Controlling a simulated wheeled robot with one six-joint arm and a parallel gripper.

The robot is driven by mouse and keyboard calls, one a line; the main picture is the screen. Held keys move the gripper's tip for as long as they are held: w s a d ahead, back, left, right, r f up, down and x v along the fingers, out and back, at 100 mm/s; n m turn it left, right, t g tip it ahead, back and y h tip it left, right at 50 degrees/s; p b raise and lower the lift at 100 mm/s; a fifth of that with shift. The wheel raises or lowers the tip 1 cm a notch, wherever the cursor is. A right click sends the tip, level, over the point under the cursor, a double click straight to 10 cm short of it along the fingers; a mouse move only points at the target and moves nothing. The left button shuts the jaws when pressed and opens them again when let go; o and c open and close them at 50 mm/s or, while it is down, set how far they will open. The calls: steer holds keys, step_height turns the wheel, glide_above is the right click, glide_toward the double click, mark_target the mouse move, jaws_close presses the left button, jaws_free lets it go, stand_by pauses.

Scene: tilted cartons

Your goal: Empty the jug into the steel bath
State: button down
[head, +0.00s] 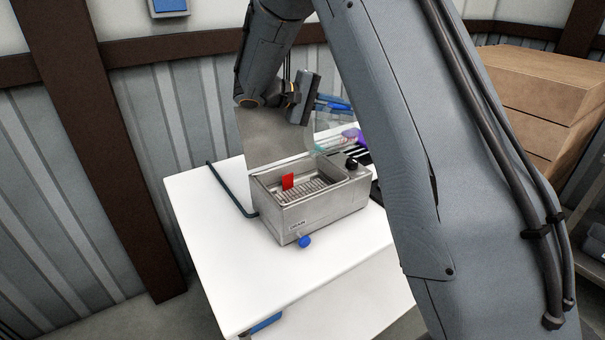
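The steel bath (322,217) stands on a white table with its lid (268,138) raised at the back. A ribbed rack and a small red piece (288,181) are inside it. A clear, bluish, see-through shape (324,126), perhaps the jug, shows beyond the bath near my gripper, partly hidden by the lid and my arm. My gripper (333,104) is above and behind the bath, at the end of my bent arm. Its fingers are small and partly covered, so I cannot tell whether they are open or touch the jug.
A blue drain knob (304,241) sticks out in front of the bath; a black knob (351,164) is on its right. A dark hose (229,188) lies left. A purple item (351,134) is behind. The white table (215,236) is clear at front left. Cartons (540,85) stand right.

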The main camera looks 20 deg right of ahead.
steer(key=shift+w+d+r+y+p, duration=0.2)
steer(key=shift+d+y+p, duration=0.15)
steer(key=shift+d, duration=0.3)
steer(key=shift+w+d+f+n+g+y+p, duration=0.2)
steer(key=shift+w+d+n+g+y+p, duration=0.15)
steer(key=shift+d+y+p, duration=0.6)
steer(key=w+d+f+n+g+y+p, duration=0.1)
steer(key=w+d+f+n+g+y, duration=0.1)
steer(key=y, duration=0.8)
step_height(320, 180, down, 4)
steer(key=w+d+g, duration=0.1)
steer(key=d+g, duration=0.1)
steer(key=d, duration=0.1)
steer(key=shift+f+n+p, duration=0.25)
steer(key=shift+n+p, duration=0.05)
steer(key=shift+n, duration=0.05)
steer(key=shift+w+g+y, duration=0.1)
steer(key=shift+g+y, duration=0.15)
steer(key=shift+y, duration=0.05)
